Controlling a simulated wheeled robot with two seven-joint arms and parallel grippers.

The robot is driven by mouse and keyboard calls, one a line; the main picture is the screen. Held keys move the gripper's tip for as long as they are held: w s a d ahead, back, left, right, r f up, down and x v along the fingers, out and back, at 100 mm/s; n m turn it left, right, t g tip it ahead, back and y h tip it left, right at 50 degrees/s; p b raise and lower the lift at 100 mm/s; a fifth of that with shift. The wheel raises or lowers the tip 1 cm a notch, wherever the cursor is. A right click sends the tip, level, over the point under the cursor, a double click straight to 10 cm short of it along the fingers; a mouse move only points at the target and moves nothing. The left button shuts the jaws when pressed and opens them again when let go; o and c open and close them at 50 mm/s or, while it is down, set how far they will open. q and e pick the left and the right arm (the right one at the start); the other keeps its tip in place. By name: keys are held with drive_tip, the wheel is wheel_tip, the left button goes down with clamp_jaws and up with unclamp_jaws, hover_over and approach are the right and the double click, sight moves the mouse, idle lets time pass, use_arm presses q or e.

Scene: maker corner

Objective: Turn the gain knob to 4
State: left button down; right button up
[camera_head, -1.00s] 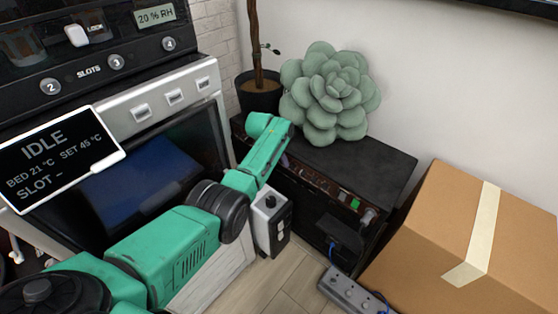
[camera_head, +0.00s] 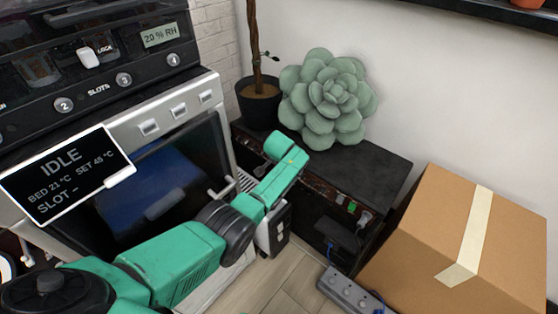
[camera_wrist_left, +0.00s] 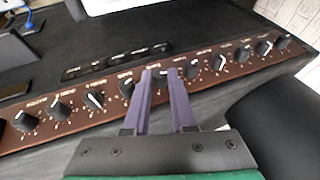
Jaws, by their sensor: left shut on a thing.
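A row of black knobs with white pointer marks runs along the brown amplifier panel (camera_wrist_left: 215,82). In the wrist view, the two purple fingers of my left gripper (camera_wrist_left: 160,80) reach over this panel. They are shut on a knob (camera_wrist_left: 163,73) near the middle of the row, which the fingers partly cover. Its label and pointer are too small to read, so I cannot tell its setting or whether it is marked gain. In the head view, my green left arm reaches the front of the black amplifier (camera_head: 375,165), and its wrist hides the fingers. My right gripper is out of view.
A succulent plush (camera_head: 330,95) sits on the amplifier, beside a potted plant (camera_head: 259,105). A cardboard box (camera_head: 450,225) and a power strip (camera_head: 347,290) are at the right. An oven-like machine (camera_head: 140,120) with a display stands at the left.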

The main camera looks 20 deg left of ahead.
use_arm(q)
drive_tip(key=shift+s+d+f+m+t+y+b, duration=0.1)
drive_tip(key=shift+d+m+t+y+b, duration=0.1)
drive_tip(key=shift+t+y+b, duration=0.4)
drive_tip(key=shift+d+f+m+t+y+b, duration=0.1)
drive_tip(key=shift+d+y+b, duration=0.1)
drive_tip(key=shift+y, duration=0.7)
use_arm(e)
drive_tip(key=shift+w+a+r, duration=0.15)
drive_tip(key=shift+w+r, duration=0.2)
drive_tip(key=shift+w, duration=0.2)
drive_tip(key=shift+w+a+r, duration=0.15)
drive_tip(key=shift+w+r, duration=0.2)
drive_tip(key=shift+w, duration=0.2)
use_arm(q)
drive_tip(key=c, duration=0.7)
unclamp_jaws()
drive_tip(key=shift+c, duration=0.2)
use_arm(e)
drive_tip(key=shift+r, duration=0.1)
